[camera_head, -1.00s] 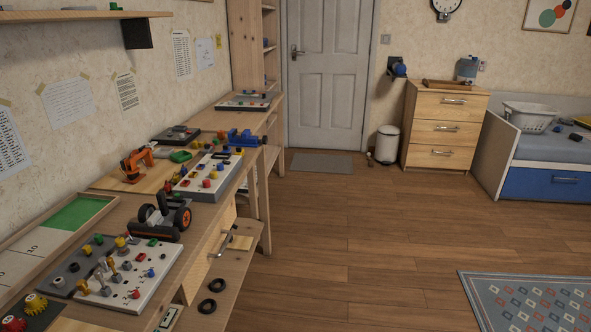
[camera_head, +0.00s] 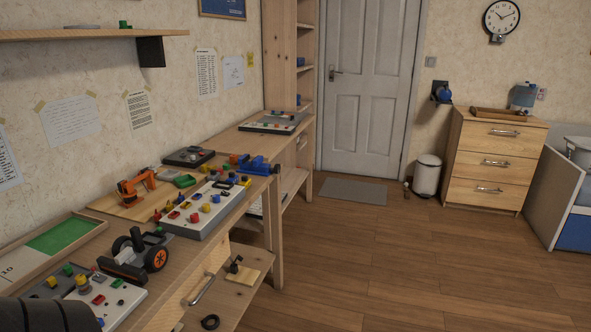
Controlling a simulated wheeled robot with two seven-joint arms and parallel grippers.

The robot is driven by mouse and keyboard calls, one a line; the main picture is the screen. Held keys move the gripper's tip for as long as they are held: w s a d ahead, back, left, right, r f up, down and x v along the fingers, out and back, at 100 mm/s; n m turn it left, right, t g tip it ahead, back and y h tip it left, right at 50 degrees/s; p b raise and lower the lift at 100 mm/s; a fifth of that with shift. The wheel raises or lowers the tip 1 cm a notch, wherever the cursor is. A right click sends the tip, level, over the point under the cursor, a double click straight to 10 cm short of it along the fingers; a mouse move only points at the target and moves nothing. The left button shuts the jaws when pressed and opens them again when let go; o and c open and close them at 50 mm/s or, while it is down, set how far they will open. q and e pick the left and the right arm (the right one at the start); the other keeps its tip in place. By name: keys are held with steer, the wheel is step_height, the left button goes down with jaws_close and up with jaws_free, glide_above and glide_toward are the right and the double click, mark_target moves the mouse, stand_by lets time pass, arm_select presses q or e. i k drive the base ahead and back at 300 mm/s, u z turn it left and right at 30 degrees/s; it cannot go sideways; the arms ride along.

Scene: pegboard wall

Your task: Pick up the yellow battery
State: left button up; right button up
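I cannot make out a yellow battery for certain. A small yellow piece (camera_head: 245,181) lies by the blue vise on the workbench, too small to identify. Another yellow piece (camera_head: 82,282) stands on the board at the front left. Neither of my grippers shows. A dark rounded shape (camera_head: 45,316) fills the bottom left corner and covers part of the near board; I cannot tell what it is.
The workbench runs along the left wall. It holds a white board (camera_head: 203,211) with coloured pieces, an orange robot arm model (camera_head: 133,187), a wheeled model (camera_head: 137,256) and a blue vise (camera_head: 254,164). A drawer chest (camera_head: 494,163) stands at the back right. The wooden floor (camera_head: 400,270) is clear.

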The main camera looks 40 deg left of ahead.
mark_target(246, 182)
steer(key=u, duration=0.1)
steer(key=i, duration=2.75)
steer(key=u, duration=1.65)
steer(key=i, duration=1.25)
steer(key=u, duration=1.35)
